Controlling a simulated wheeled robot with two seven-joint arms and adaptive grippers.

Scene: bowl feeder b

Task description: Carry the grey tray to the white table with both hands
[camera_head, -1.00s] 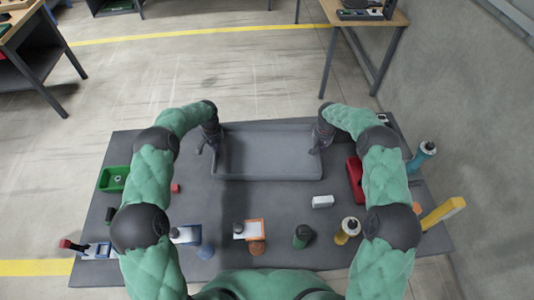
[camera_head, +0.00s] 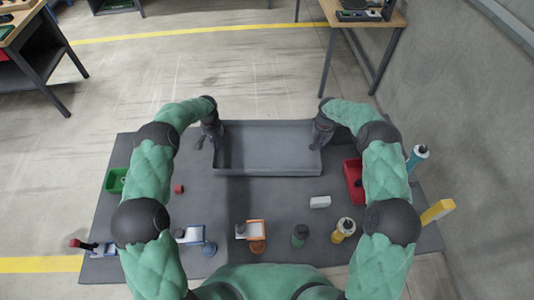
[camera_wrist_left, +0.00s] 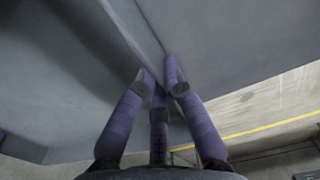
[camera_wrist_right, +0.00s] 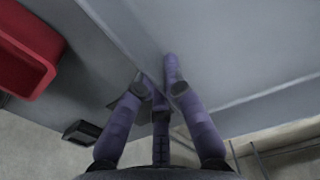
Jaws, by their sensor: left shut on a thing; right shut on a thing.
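The grey tray (camera_head: 268,147) is a shallow rectangular box, level and empty, over the far part of the dark grey table (camera_head: 218,215). My left gripper (camera_head: 211,142) is shut on its left wall and my right gripper (camera_head: 319,142) on its right wall. In the left wrist view, the fingers (camera_wrist_left: 159,80) straddle the tray's wall (camera_wrist_left: 148,35). In the right wrist view, the fingers (camera_wrist_right: 158,82) also straddle a wall (camera_wrist_right: 125,45). The tray appears raised off the table; the height is hard to tell. No white-topped table is clear in view.
A green bin (camera_head: 117,179) is at left and a red bin (camera_head: 354,178) at right, close to my right arm. Several bottles and small parts line the near side. A wood-topped table (camera_head: 362,14) stands far right, another (camera_head: 15,22) far left. Open floor lies between.

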